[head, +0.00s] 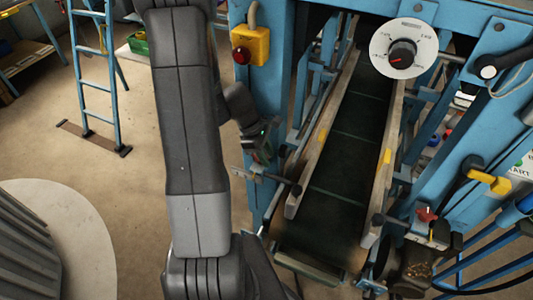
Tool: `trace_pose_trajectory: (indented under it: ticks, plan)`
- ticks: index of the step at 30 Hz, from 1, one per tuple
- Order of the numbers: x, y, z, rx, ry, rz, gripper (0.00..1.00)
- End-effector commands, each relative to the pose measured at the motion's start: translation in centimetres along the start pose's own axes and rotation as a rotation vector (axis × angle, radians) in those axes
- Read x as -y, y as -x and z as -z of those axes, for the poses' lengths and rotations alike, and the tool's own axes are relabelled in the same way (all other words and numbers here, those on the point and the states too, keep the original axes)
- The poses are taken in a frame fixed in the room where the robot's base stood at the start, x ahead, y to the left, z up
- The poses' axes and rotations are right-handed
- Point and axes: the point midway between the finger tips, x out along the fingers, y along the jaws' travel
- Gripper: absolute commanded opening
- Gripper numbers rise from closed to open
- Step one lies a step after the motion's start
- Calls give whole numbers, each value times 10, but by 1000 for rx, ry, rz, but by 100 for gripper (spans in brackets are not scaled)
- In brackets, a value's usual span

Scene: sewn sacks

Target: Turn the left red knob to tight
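My arm comes down the left middle of the head view, and its dark wrist end with my gripper (262,146) is by the blue post left of the conveyor. The fingers are small and dark there, so I cannot tell whether they are open or shut. Just below is a left side clamp with a metal rod (265,177) reaching to the conveyor's left rail. No red knob shows on this clamp; its outer part is behind my arm. A matching clamp at the right rail carries a red star-shaped knob (427,214).
A dark conveyor belt (345,160) runs between two wooden rails. A yellow box (262,42) with a red button is on the blue frame. A white dial (427,48) with a black knob hangs above. A yellow-handled lever (487,180) is at right. Floor at left is open beside a ladder (96,75).

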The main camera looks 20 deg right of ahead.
Motion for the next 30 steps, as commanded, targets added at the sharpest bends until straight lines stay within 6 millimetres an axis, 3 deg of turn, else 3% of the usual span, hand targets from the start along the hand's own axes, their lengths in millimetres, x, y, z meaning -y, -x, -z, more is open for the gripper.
trace_pose_trajectory:
  ticks: [2, 7, 26, 27, 30]
  plan:
    - [0, 0, 0, 0, 0, 0, 32]
    - [0, 0, 0, 0, 0, 0, 0]
    - [2, 0, 1, -2, -125, 51, 0]
    - [2, 0, 1, -2, -125, 51, 16]
    - [2, 0, 1, -2, -125, 50, 34]
